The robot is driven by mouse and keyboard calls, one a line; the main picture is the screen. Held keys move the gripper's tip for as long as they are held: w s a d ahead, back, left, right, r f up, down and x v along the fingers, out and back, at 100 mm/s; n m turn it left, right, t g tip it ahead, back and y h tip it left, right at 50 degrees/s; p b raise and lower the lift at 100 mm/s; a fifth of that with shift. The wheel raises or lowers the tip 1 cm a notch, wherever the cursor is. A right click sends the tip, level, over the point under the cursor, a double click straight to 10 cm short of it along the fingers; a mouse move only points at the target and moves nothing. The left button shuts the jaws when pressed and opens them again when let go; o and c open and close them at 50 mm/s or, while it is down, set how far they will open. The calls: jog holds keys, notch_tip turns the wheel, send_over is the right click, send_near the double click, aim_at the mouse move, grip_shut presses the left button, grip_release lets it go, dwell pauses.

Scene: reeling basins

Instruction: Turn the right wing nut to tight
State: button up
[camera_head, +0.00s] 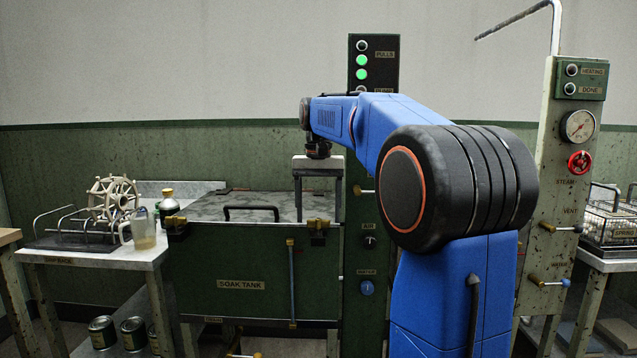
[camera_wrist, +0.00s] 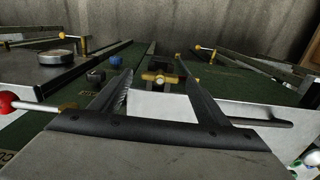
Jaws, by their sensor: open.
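The right wing nut (camera_head: 318,226) is a small brass piece on a dark clamp at the front right edge of the soak tank's lid. My gripper (camera_head: 318,208) points down above it, with its two fingers spread to either side. In the wrist view the brass wing nut (camera_wrist: 160,77) shows beyond and between the open fingertips (camera_wrist: 154,66), and nothing is held. I cannot tell whether either finger touches it. The soak tank (camera_head: 240,260) is green with a grey lid (camera_head: 260,205). A matching left wing nut (camera_head: 177,222) sits at the lid's front left.
A black lid handle (camera_head: 250,209) stands left of my gripper. A green panel with a dark knob (camera_head: 370,242) and a blue knob (camera_head: 367,288) is close on the right. A side table (camera_head: 95,257) with a reel (camera_head: 113,197) and jug (camera_head: 143,230) is at left.

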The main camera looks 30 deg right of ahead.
notch_tip(320, 180, up, 16)
jog(key=shift+r, duration=0.25)
dwell(0.3)
dwell(0.4)
jog(key=s+a+f+n+t, duration=0.1)
jog(key=s+a+f, duration=0.4)
jog(key=s+f, duration=0.5)
jog(key=s+a+f+n+t, duration=0.2)
jog(key=s+a+f, duration=0.3)
jog(key=s+f, duration=0.5)
jog(key=s+a+f+n+t, duration=0.1)
jog(key=s+a+f+n, duration=0.3)
jog(key=s+f, duration=0.5)
notch_tip(320, 180, down, 11)
jog(key=shift+s+a+r+t, duration=0.1)
jog(key=shift+s+a+t, duration=0.3)
jog(key=shift+a, duration=0.35)
